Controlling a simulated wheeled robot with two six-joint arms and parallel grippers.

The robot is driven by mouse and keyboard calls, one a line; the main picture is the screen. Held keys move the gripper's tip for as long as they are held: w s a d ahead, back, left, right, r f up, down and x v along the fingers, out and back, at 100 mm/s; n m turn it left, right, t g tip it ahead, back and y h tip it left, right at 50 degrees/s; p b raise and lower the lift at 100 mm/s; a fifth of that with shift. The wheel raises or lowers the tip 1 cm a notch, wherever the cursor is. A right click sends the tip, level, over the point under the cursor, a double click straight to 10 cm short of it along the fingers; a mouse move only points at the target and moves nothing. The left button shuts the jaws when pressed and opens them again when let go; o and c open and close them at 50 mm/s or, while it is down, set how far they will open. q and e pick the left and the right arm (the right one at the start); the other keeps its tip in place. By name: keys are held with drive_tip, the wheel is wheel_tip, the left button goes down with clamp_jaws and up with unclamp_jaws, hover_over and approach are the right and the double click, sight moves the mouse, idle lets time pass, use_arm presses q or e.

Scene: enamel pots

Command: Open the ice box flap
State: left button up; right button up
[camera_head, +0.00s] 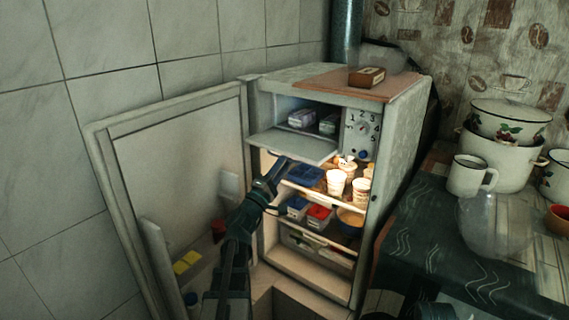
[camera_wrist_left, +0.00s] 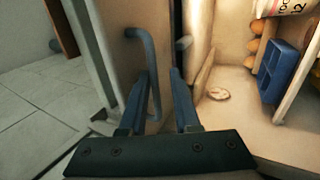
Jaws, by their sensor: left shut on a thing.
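The ice box flap (camera_head: 293,146) is a pale panel at the top of the open fridge (camera_head: 405,140). It is hinged down, lying roughly level, so the ice box (camera_head: 284,110) stands open with small packs inside. My left gripper (camera_head: 277,168) is at the flap's front edge. In the left wrist view my left gripper (camera_wrist_left: 160,88) has its fingers on either side of a grey bar handle (camera_wrist_left: 155,70) and is shut on it. The handle stands on a beige panel. The right gripper does not show clearly; only dark parts of my right arm appear at the bottom edge.
The fridge door (camera_head: 180,165) stands wide open at the left. Shelves below the flap hold tubs (camera_head: 336,182), a blue tray (camera_head: 304,175) and boxes. A counter (camera_head: 440,250) with pots (camera_head: 500,160), a mug (camera_head: 468,176) and a glass jar (camera_head: 490,225) is at the right.

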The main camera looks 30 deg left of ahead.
use_arm(q)
drive_tip(key=shift+f, duration=0.1)
drive_tip(key=b+v, duration=0.6)
drive_tip(key=v, duration=0.7)
drive_tip(key=shift+s, duration=0.4)
